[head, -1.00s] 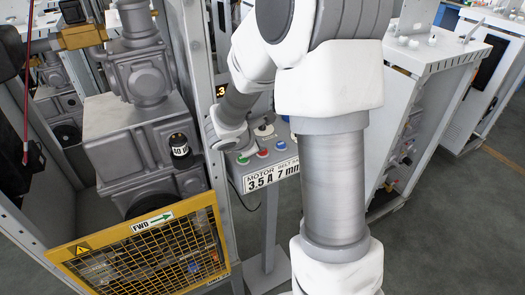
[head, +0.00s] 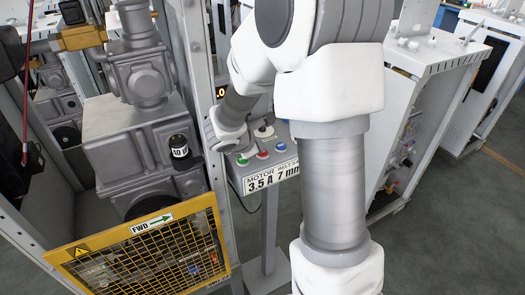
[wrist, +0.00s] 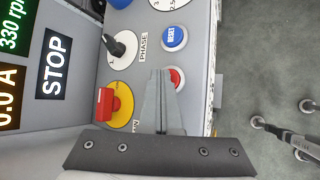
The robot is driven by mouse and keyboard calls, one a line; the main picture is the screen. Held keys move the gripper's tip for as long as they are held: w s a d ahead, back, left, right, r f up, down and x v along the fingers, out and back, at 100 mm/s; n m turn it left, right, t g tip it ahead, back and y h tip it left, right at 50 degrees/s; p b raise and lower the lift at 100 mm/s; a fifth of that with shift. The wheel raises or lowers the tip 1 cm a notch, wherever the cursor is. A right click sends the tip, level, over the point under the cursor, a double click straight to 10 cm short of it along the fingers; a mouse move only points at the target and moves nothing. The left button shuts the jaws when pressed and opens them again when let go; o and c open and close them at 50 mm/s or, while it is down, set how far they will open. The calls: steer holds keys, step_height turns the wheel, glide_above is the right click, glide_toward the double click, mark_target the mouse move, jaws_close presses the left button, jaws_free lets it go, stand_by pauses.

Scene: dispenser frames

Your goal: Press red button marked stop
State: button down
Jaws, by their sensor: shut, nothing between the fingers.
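The red button (wrist: 177,78) sits on the sloped control box beside the blue RESET button (wrist: 174,37). In the wrist view its left part is hidden behind my gripper (wrist: 162,74). My gripper is shut and empty, its tips over the button's edge; I cannot tell whether they touch it. Any marking on the button is unreadable. A STOP sign (wrist: 54,65) is lit on the upright panel.
A red and yellow switch (wrist: 115,103) and a black PHASE knob (wrist: 121,45) stand left of my fingers in the wrist view. The yellow mesh guard (head: 150,255) is left of the box post in the head view. Grey cabinets stand at right.

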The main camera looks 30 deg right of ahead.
steer(key=shift+r+p, duration=0.35)
steer(key=shift+r, duration=0.35)
steer(key=shift+r+p, duration=1.8)
steer(key=shift+r, duration=0.7)
steer(key=shift+r, duration=0.1)
steer(key=s+a+r+m+g, duration=0.1)
steer(key=s+a+r+m, duration=0.2)
steer(key=s+r+m, duration=0.85)
steer(key=s+a+r+m+t+y, duration=0.1)
steer(key=s+a+m+y, duration=0.4)
steer(key=s+a, duration=0.5)
steer(key=s+y, duration=0.2)
steer(key=s, duration=0.1)
steer(key=shift+r, duration=0.3)
